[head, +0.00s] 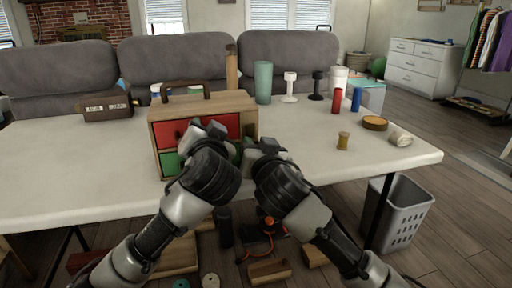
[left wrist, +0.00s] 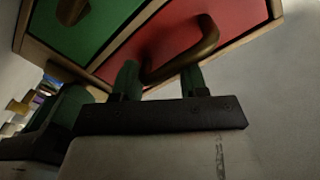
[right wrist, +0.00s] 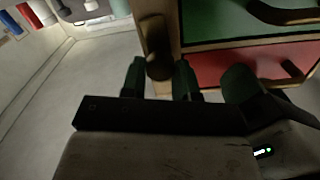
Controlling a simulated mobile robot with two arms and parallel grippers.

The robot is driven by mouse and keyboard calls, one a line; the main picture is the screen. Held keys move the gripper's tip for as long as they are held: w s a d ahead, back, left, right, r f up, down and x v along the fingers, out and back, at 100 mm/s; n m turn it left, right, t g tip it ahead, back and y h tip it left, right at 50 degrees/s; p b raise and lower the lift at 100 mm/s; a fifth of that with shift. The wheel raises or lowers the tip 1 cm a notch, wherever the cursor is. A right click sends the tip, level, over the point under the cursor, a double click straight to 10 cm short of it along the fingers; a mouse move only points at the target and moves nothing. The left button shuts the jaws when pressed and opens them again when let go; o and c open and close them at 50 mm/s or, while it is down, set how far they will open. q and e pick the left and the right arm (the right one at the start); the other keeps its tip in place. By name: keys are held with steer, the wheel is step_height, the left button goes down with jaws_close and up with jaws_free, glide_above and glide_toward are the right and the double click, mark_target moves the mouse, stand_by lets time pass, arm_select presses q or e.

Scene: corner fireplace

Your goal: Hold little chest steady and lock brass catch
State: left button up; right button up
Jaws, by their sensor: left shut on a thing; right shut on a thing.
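The little chest (head: 210,104) is a wooden box with red and green drawer fronts and a brown top handle, standing on the table. My left gripper (head: 208,131) is at its front. In the left wrist view, my left gripper (left wrist: 162,82) is shut on the curved brown handle (left wrist: 205,42) of a red drawer (left wrist: 178,30). My right gripper (head: 248,150) is at the chest's right front edge. In the right wrist view, my right gripper (right wrist: 158,80) is shut on a brownish upright piece, apparently the brass catch (right wrist: 153,42), beside the drawers. My grippers hide much of the front in the head view.
The white table (head: 80,170) carries a brown case (head: 107,108) at left. A grey basket (head: 398,213) is below. The table's left front is clear.

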arm_select(q)
steer(key=shift+f, duration=0.15)
arm_select(e)
steer(key=n, duration=0.4)
steer(key=shift+n, duration=0.4)
steer(key=n, duration=0.4)
arm_select(q)
steer(key=shift+a, duration=0.1)
arm_select(e)
steer(key=n, duration=0.4)
steer(key=shift+n, duration=2.1)
steer(key=o, duration=0.8)
steer(key=shift+d, duration=0.1)
steer(key=shift+c, duration=0.2)
steer(key=shift+o, duration=0.9)
